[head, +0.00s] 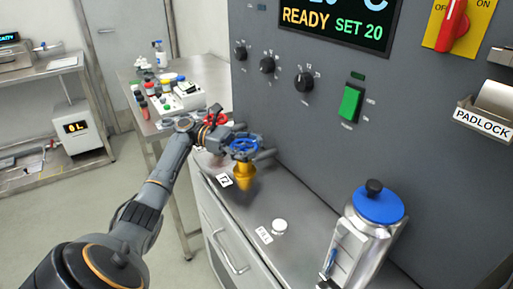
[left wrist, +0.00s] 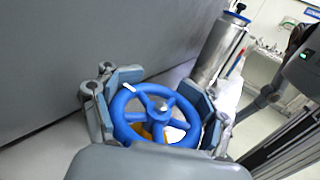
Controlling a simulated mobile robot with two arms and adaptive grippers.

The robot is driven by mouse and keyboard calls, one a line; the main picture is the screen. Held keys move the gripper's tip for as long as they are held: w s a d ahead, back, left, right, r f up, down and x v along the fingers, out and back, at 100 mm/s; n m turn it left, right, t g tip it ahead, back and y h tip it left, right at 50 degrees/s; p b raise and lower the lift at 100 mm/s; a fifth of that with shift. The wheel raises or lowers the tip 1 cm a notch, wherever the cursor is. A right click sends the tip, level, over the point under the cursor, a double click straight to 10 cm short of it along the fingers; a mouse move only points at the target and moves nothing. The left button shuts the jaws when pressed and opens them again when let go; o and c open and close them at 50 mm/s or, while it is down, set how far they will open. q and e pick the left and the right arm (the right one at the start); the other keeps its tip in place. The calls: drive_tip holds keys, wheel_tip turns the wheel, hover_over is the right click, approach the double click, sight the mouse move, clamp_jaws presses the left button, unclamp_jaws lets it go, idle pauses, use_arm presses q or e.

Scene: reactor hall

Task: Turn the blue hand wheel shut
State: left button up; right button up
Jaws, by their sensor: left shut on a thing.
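The blue hand wheel (head: 245,146) sits on a brass-yellow valve body (head: 245,174) by the front of the grey panel. My left gripper (head: 240,143) is at the wheel, its arm coming in from the lower left. In the left wrist view the two padded fingers of the gripper (left wrist: 160,107) close on opposite sides of the spoked wheel (left wrist: 187,135). A white mark shows on its rim at the upper left. The valve body is mostly hidden under the wheel there. My right gripper is in neither view.
A red wheel (head: 216,113) shows just behind my gripper. A steel canister with a blue lid (head: 362,245) stands at the right on the steel counter (head: 285,190). The panel (head: 300,130) rises close beside the wheel. A side table (head: 205,75) with small items stands behind.

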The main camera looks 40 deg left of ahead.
sight(256, 148)
use_arm(q)
drive_tip(key=shift+s+d+f+m+g, duration=0.15)
drive_tip(key=shift+m+g, duration=0.25)
drive_tip(key=shift+g, duration=0.4)
drive_tip(key=o, duration=1.2)
wheel_tip(256, 148, up, 10)
drive_tip(key=shift+r, duration=0.1)
drive_tip(key=shift+o, duration=0.6)
